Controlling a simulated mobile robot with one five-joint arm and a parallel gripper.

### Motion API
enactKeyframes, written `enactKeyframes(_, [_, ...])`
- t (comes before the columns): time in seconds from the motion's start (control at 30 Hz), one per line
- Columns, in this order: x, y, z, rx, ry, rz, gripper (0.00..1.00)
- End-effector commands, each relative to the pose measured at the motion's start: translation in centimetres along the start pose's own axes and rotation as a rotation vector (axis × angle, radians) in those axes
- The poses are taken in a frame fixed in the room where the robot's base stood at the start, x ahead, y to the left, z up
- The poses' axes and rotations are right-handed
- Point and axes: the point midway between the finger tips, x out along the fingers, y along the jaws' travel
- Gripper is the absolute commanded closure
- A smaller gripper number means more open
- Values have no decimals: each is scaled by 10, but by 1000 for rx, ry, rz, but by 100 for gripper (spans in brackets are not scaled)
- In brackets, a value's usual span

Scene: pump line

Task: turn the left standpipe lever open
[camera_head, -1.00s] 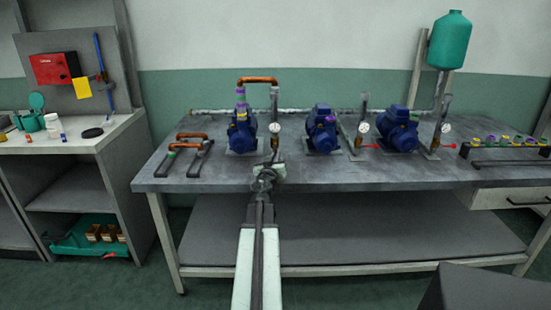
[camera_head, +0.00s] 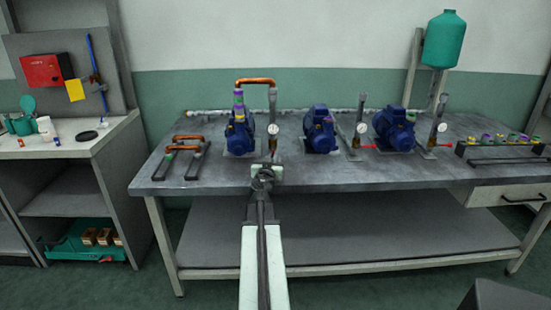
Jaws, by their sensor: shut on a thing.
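The left standpipe (camera_head: 273,104) rises from the bench beside the left blue pump, with a round gauge (camera_head: 273,129) on it. My gripper (camera_head: 265,168) is at the foot of this standpipe, at the bench's front part. The middle standpipe (camera_head: 360,107) and the right standpipe (camera_head: 440,105) each show a red lever pointing right, one at the middle (camera_head: 368,147) and one at the right (camera_head: 444,146).
Blue pumps stand on the grey bench (camera_head: 330,177), the left one (camera_head: 240,137) closest to my gripper. A copper pipe (camera_head: 256,81) arches above it. Black racks lie at the left (camera_head: 182,160) and right (camera_head: 505,162). The bench front between them is mostly clear.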

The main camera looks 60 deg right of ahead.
Motion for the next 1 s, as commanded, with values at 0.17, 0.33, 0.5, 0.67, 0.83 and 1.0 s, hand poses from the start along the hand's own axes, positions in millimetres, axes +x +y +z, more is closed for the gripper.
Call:
enactKeyframes(0.17, [0, -5, 0, 0, 0, -5, 73])
enactKeyframes(0.33, [-2, -9, 0, -1, 0, -9, 70])
enactKeyframes(0.5, [-3, -10, 0, -1, 0, -10, 70])
enactKeyframes(0.67, [-20, -14, 0, -1, 0, -12, 70])
enactKeyframes(0.83, [-47, -20, 0, -2, -1, -14, 70])
enactKeyframes(1.0, [-50, -4, 0, 0, 0, 11, 70])
